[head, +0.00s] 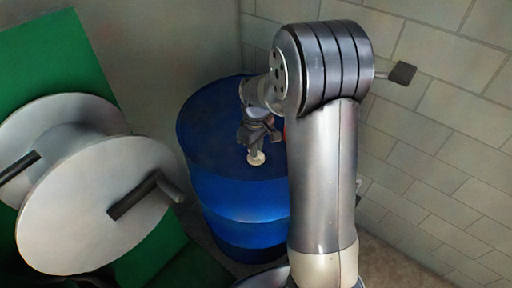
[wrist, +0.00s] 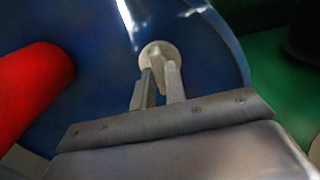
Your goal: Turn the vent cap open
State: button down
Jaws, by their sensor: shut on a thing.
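The vent cap (head: 257,158) is a small pale round piece on the top of a blue drum (head: 240,205). In the wrist view the cap (wrist: 158,47) shows as a cream disc just past my fingertips, with the blue drum top (wrist: 95,50) around it. My gripper (head: 256,146) points down at the cap; in the wrist view my gripper (wrist: 161,72) has its two fingers close together, shut on the cap's raised middle. The fingers hide part of the cap, so its turn angle is hard to tell.
A red cylinder (wrist: 30,95) stands on the drum top, left in the wrist view. A white reel with dark handles (head: 100,205) is mounted on a green panel (head: 60,50) at left. A pale block wall (head: 440,130) is behind and to the right.

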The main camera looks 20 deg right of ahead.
jog(key=c, duration=1.4)
grip_release()
jog(key=shift+c, duration=0.2)
notch_tip(320, 180, up, 11)
jog(key=shift+f, duration=0.2)
notch_tip(320, 180, down, 11)
jog(key=shift+r, duration=0.15)
jog(key=shift+m, duration=0.3)
